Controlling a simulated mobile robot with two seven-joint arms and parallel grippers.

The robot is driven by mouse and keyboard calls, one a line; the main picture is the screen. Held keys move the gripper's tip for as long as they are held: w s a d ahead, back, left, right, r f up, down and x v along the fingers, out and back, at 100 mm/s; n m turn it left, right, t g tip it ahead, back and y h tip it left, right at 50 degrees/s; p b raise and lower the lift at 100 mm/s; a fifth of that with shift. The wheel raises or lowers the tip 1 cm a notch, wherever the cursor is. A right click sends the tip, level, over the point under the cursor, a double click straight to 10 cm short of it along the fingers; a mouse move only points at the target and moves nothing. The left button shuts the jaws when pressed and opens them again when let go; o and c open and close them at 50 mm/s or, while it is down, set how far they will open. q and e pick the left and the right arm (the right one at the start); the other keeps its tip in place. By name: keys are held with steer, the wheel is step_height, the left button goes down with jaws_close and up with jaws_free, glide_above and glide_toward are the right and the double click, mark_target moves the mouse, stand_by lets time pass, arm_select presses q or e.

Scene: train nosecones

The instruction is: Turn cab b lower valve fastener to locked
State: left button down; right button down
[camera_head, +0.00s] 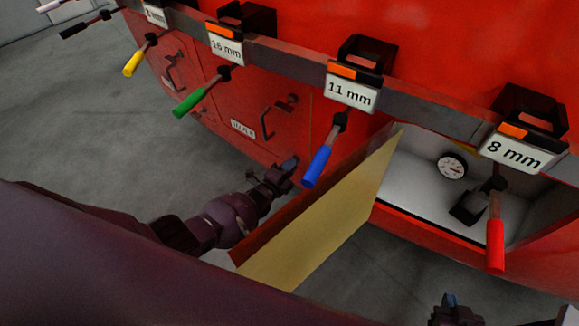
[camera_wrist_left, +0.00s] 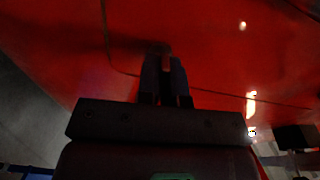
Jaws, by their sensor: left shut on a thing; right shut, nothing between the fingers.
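My left gripper (camera_head: 288,168) is low against the red train side, left of an open flap. In the left wrist view its two fingers (camera_wrist_left: 164,62) point at a red panel with a thin seam. They are closed on a small dark thing at the panel, seemingly the valve fastener, mostly hidden by the fingertips. Its locked or unlocked position cannot be made out. My right gripper (camera_head: 452,302) shows only in part at the bottom right edge, shut and empty, away from the train.
The open flap (camera_head: 320,225) with a yellowish inner face stands out from a compartment holding a round gauge (camera_head: 452,165). Above hang tools with blue (camera_head: 318,167), red (camera_head: 495,245), green (camera_head: 188,103) and yellow (camera_head: 133,63) handles. Grey floor (camera_head: 90,130) is free at left.

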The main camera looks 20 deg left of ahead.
arm_select(q)
steer(key=shift+a+m, duration=0.1)
steer(key=shift+m, duration=0.2)
arm_select(e)
steer(key=shift+w+r, duration=0.1)
steer(key=shift+w, duration=0.1)
arm_select(q)
steer(key=c, duration=1.3)
jaws_free()
steer(key=shift+o, duration=0.2)
arm_select(e)
steer(key=shift+w+r, duration=0.1)
steer(key=shift+w, duration=0.05)
